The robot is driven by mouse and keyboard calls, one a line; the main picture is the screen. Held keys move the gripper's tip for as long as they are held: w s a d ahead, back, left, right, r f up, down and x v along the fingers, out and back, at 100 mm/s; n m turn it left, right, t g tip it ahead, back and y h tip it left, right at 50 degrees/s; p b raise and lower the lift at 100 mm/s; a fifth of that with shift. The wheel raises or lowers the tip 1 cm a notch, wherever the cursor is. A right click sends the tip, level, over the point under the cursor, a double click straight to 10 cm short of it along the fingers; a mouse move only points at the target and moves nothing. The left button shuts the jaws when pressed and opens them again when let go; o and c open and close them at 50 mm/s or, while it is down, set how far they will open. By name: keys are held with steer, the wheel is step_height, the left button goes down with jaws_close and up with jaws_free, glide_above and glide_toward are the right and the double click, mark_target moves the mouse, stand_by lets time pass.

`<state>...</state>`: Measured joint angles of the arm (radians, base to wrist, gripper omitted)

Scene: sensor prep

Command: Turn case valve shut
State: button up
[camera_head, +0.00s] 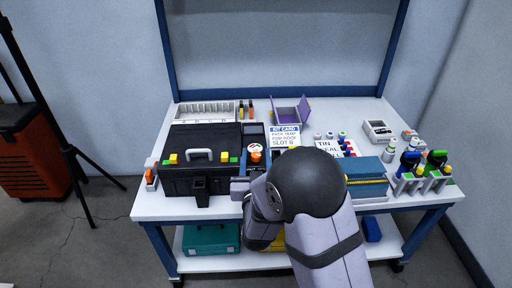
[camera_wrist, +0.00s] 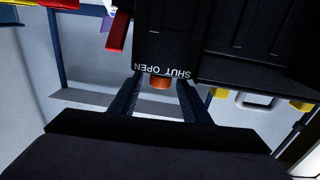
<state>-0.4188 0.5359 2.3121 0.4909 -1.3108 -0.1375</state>
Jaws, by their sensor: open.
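The black case (camera_head: 200,178) stands closed on the left of the bench, with a pale handle on its lid. In the wrist view the black surface (camera_wrist: 168,40) carries the words OPEN and SHUT, seen upside down. An orange valve knob (camera_wrist: 160,84) sticks out by these words. My gripper (camera_wrist: 159,80) is open, with one finger on each side of the knob; I cannot tell whether either touches it. The valve's setting is unclear.
A kit card (camera_head: 285,136), a purple open box (camera_head: 290,112) and a TIN label card (camera_head: 330,147) lie behind my arm. A blue box (camera_head: 366,178) and several bottles stand to the right. A white divided tray (camera_head: 205,112) is at the back left.

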mark_target(260, 151)
steer(key=shift+w+d, duration=0.15)
steer(key=shift+w, duration=2.35)
steer(key=c, duration=1)
steer(key=shift+d+r+m+g+h, duration=0.1)
steer(key=shift+d+m+g+h, duration=0.05)
steer(key=shift+m+h, duration=0.6)
steer(key=shift+d+m+g+h, duration=0.15)
steer(key=shift+m+h, duration=0.3)
steer(key=shift+h, duration=0.5)
steer(key=shift+c, duration=0.2)
steer(key=shift+s+d+m+h, duration=0.1)
steer(key=shift+d+m+h, duration=0.1)
steer(key=shift+m+h, duration=0.35)
